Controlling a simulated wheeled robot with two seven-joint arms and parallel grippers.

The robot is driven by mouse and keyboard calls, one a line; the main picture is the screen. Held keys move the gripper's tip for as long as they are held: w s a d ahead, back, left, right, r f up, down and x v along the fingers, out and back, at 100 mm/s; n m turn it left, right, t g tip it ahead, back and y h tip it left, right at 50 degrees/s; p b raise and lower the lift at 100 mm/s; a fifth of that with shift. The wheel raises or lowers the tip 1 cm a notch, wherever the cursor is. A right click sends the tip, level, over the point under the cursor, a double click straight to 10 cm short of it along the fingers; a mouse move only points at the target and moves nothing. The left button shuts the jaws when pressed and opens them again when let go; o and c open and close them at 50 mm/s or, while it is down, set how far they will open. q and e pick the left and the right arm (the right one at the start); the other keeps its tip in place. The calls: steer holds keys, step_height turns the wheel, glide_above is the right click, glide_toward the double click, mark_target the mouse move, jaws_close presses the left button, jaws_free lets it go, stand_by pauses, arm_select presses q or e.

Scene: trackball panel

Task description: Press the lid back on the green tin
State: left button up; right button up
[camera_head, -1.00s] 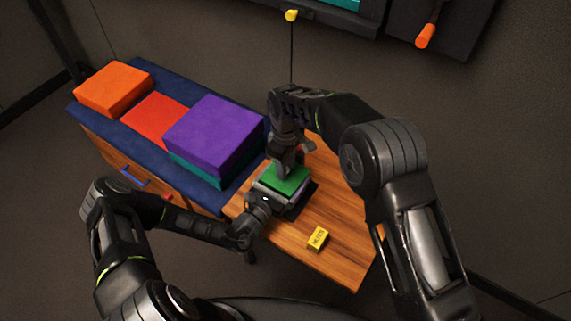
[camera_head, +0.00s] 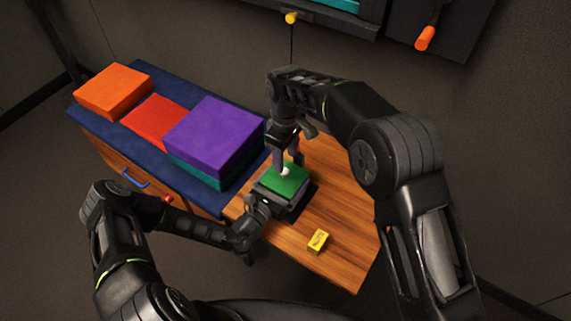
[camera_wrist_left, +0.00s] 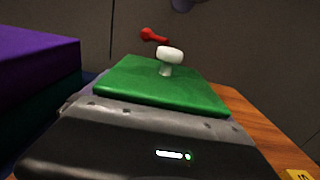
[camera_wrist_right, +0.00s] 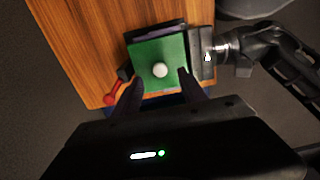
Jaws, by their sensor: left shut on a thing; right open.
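The green lid (camera_head: 284,181) with a white knob (camera_head: 285,171) lies flat over the tin on the wooden table. The lid also shows in the left wrist view (camera_wrist_left: 160,85) and the right wrist view (camera_wrist_right: 145,52). The tin's sides are mostly hidden by the lid and my left gripper, so I cannot tell whether the lid is fully seated. My left gripper (camera_head: 277,200) is shut around the tin, low at its sides. My right gripper (camera_head: 289,158) is open above the lid, pointing down, its fingers apart and clear of the knob.
A yellow labelled block (camera_head: 317,241) lies on the wooden table (camera_head: 338,210) near the front. Purple (camera_head: 213,135), red (camera_head: 156,121) and orange (camera_head: 112,91) blocks stand on the blue-topped surface at left. A red handle-like thing (camera_wrist_right: 113,93) is close to the lid's far side.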

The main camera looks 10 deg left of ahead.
step_height(320, 180, up, 7)
steer(key=shift+f, duration=0.2)
arm_select(q)
steer(key=o, duration=1.7)
steer(key=shift+s, duration=0.1)
steer(key=shift+v, duration=3.85)
arm_select(e)
steer(key=shift+r, duration=0.1)
arm_select(q)
steer(key=shift+s+a, duration=0.1)
arm_select(e)
steer(key=shift+s, duration=0.1)
